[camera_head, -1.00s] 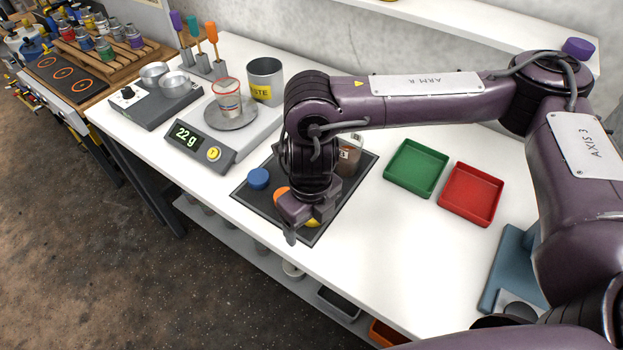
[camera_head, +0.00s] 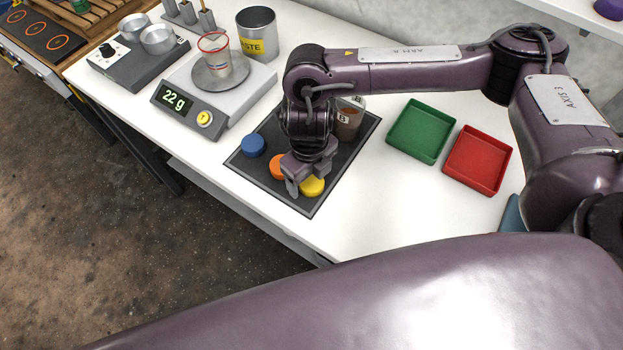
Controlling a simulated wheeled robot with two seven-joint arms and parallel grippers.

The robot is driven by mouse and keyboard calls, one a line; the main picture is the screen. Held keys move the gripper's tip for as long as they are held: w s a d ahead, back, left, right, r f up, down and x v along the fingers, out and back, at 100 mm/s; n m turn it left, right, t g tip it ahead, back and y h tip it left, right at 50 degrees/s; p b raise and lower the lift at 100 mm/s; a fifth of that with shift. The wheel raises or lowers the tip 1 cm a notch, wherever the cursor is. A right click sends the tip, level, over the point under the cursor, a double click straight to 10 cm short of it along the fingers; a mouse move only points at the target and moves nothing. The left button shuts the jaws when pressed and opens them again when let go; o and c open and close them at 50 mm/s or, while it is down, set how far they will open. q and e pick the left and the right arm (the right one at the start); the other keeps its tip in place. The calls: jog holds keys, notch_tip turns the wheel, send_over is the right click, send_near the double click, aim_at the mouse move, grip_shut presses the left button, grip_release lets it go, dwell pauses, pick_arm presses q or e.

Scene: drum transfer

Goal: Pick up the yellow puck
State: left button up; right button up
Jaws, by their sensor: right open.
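The yellow puck (camera_head: 313,188) lies on the dark mat (camera_head: 309,210) near its front corner. My right gripper (camera_head: 300,187) points down just left of and partly over the puck. Its jaws are open, with one finger in front, toward the orange puck (camera_head: 277,167). I cannot tell whether a finger touches the yellow puck. A blue puck (camera_head: 253,145) lies on the mat further left. My left gripper is not in view.
A bottle marked B (camera_head: 348,121) stands on the mat behind my right wrist. A green tray (camera_head: 421,130) and a red tray (camera_head: 477,161) are to the right. A scale (camera_head: 210,100) reading 22 g holds a cup, with a grey bin (camera_head: 258,35) behind it.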

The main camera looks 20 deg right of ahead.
jog(key=shift+s+f, duration=0.1)
jog(key=shift+f, duration=0.1)
jog(key=c, duration=1.1)
jog(key=shift+o, duration=0.2)
